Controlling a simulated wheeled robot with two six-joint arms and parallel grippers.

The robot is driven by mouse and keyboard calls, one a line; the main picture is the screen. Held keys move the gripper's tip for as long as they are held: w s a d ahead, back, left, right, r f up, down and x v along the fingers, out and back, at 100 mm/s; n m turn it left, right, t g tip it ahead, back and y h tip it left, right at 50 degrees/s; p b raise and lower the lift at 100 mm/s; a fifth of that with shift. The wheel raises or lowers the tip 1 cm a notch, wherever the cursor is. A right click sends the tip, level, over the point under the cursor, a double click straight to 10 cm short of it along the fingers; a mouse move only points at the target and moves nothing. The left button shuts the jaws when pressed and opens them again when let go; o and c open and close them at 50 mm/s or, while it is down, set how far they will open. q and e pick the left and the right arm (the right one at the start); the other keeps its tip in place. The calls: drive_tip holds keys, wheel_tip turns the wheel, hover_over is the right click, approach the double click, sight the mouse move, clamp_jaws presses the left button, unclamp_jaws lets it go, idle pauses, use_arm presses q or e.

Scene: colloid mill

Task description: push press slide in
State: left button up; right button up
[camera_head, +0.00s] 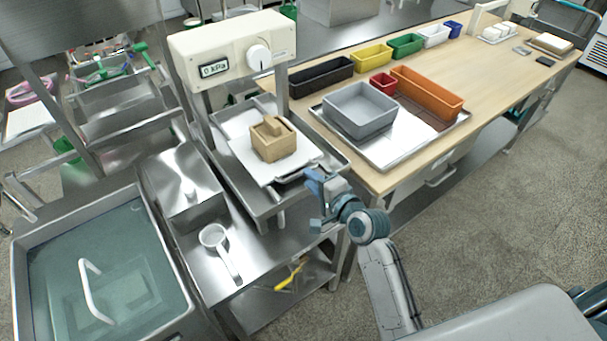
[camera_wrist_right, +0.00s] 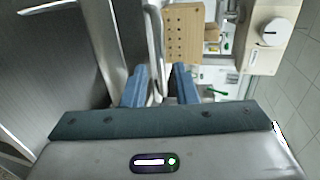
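The press (camera_head: 235,50) has a cream head with a dial and a display reading 0 kPa. Its metal slide (camera_head: 262,205) sticks out toward me under the head. A white plate (camera_head: 245,157) on it carries a perforated wooden mold box (camera_head: 272,145), which also shows in the wrist view (camera_wrist_right: 183,35). My right gripper (camera_head: 316,188) is at the slide's front right end, by its bar handle (camera_head: 297,172). In the wrist view the blue fingers (camera_wrist_right: 160,85) stand apart, with the pale handle bar (camera_wrist_right: 154,45) between them; contact is unclear. My left gripper is out of view.
A water-filled sink (camera_head: 105,270) is at left. A white ladle (camera_head: 215,240) lies on the steel stand. The wooden table (camera_head: 480,75) at right holds a grey bin (camera_head: 360,110) on a metal tray and several coloured bins. Open floor lies at the right.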

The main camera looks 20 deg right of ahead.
drive_tip(key=v, duration=0.6)
drive_tip(key=shift+o, duration=0.6)
drive_tip(key=p+x, duration=0.8)
drive_tip(key=x, duration=0.1)
drive_tip(key=shift+p, duration=0.35)
drive_tip(key=shift+c, duration=0.2)
clamp_jaws()
